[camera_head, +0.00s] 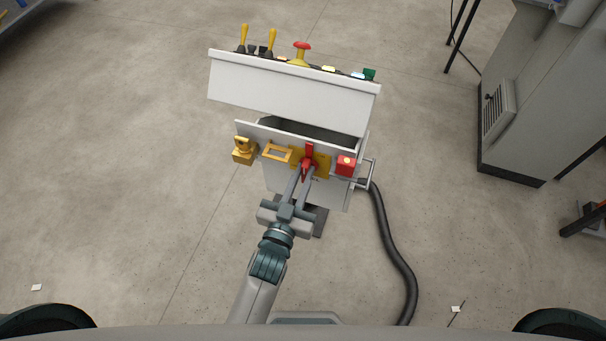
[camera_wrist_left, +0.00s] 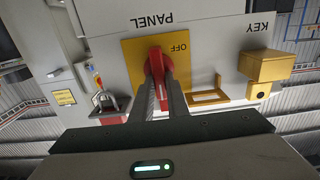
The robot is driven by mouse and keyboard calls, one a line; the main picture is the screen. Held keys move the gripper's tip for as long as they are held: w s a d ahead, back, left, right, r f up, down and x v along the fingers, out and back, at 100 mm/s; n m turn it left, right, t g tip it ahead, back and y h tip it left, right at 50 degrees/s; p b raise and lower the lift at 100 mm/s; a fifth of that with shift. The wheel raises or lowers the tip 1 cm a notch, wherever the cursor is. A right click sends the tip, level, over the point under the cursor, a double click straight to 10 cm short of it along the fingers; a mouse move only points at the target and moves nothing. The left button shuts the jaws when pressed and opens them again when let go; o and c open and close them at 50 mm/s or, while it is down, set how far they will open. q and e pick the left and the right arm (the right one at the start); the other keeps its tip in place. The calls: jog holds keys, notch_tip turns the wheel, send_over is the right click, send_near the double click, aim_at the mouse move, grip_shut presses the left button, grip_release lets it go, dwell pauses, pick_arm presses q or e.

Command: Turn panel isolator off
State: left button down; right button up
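The panel isolator is a red handle (camera_head: 309,151) on a yellow plate (camera_head: 322,164), on the front of a white control console. In the left wrist view the red handle (camera_wrist_left: 155,60) stands roughly upright on its yellow plate (camera_wrist_left: 133,52), which is lettered OFF beside the handle. That view shows the lettering upside down, with PANEL on the white face. My left gripper (camera_head: 304,170) reaches the handle from below. In the left wrist view its two fingers (camera_wrist_left: 161,88) lie on either side of the handle, with red filling the narrow gap. My right gripper is not in view.
A yellow key block (camera_head: 244,151) and a yellow frame (camera_head: 277,153) sit left of the isolator. A red box (camera_head: 346,165) is close on its right. A black hose (camera_head: 384,230) runs down the floor. A grey cabinet (camera_head: 540,90) stands at right.

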pick_arm(q)
jog(key=shift+n, duration=0.3)
jog(key=shift+a+p, duration=0.1)
jog(key=shift+p, duration=0.2)
jog(key=shift+a+n+p, duration=0.1)
jog(key=shift+n+p, duration=0.3)
jog(key=shift+n, duration=0.8)
jog(key=n, duration=0.2)
jog(key=shift+w+a+n+p, duration=0.1)
jog(key=shift+n+p, duration=0.2)
jog(key=shift+p, duration=0.1)
jog(key=shift+w+a+f+n, duration=0.1)
jog(key=shift+f+n, duration=0.1)
jog(key=shift+n, duration=1.85)
jog(key=shift+s+a+f+n, duration=0.1)
jog(key=shift+f+n, duration=0.15)
jog(key=shift+n, duration=1.85)
jog(key=shift+w+a+f+n, duration=0.1)
jog(key=shift+f+n, duration=0.1)
jog(key=shift+n, duration=1.85)
